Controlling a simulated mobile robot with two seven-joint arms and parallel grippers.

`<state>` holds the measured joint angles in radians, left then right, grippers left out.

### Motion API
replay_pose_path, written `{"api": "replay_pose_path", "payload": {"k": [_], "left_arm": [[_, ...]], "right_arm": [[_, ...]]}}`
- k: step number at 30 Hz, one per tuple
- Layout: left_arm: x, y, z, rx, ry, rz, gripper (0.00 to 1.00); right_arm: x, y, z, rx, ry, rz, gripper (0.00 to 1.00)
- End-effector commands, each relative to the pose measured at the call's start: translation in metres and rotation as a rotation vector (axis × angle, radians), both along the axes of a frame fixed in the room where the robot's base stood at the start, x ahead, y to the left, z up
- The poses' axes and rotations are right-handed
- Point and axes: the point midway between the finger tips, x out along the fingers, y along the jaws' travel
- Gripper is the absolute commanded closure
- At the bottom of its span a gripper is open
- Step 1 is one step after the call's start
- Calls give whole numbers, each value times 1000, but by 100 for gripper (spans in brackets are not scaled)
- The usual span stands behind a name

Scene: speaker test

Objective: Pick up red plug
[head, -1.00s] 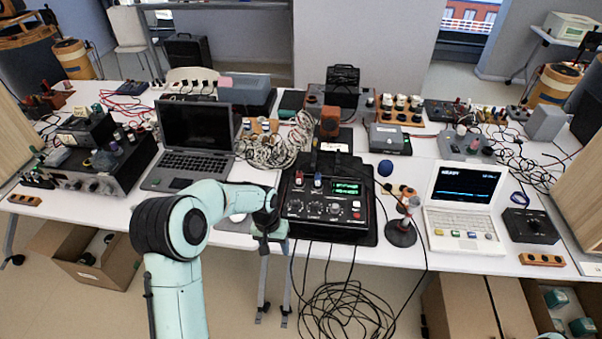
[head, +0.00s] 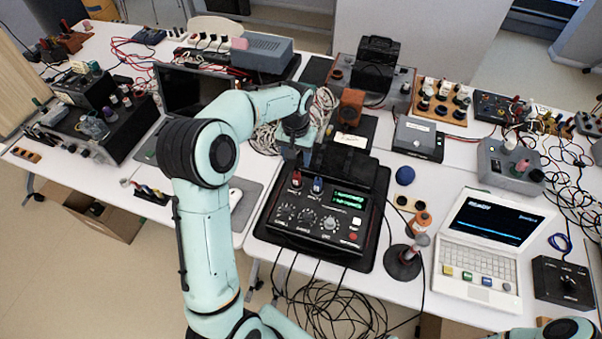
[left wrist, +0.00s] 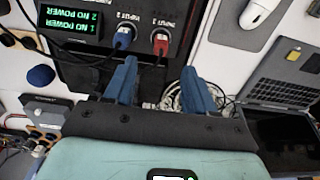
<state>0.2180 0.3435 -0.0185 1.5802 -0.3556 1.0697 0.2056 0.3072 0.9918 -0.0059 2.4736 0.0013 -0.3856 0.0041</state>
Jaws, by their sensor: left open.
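The red plug (head: 296,180) stands upright in a socket on the top panel of a black device (head: 270,228). A blue plug (head: 318,186) stands just right of it. My left gripper (head: 296,155) is just behind the red plug, above the device's rear left. In the left wrist view, the gripper (left wrist: 160,78) is open and empty, with its two blue fingers apart. There the red plug (left wrist: 160,42) is beyond the fingertips, roughly centred between them, and the blue plug (left wrist: 123,38) is near the left finger. My right gripper is not in view.
A laptop (head: 190,90) is behind my left arm. A white laptop (head: 490,250) and a soldering-iron stand (head: 403,262) are to the right. Black cables (head: 330,310) hang off the table's front. A white mouse (head: 234,196) lies left of the device.

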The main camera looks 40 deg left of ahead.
Motion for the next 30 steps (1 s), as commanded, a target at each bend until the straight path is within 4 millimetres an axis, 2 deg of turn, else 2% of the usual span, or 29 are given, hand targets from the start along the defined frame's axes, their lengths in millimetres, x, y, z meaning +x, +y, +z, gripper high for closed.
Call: {"api": "replay_pose_path", "payload": {"k": [1,7,14,19,24,30], "left_arm": [[-2,0,-15,-1,8,0,45],[0,0,-47,0,4,-1,45],[2,1,-62,-1,2,1,45],[8,5,-86,-2,3,0,45],[8,5,-106,-1,1,-1,45],[7,5,-110,0,1,0,45]], "right_arm": [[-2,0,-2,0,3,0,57],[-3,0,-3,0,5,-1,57],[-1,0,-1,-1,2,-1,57],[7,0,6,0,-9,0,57],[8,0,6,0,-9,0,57],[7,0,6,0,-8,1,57]]}}
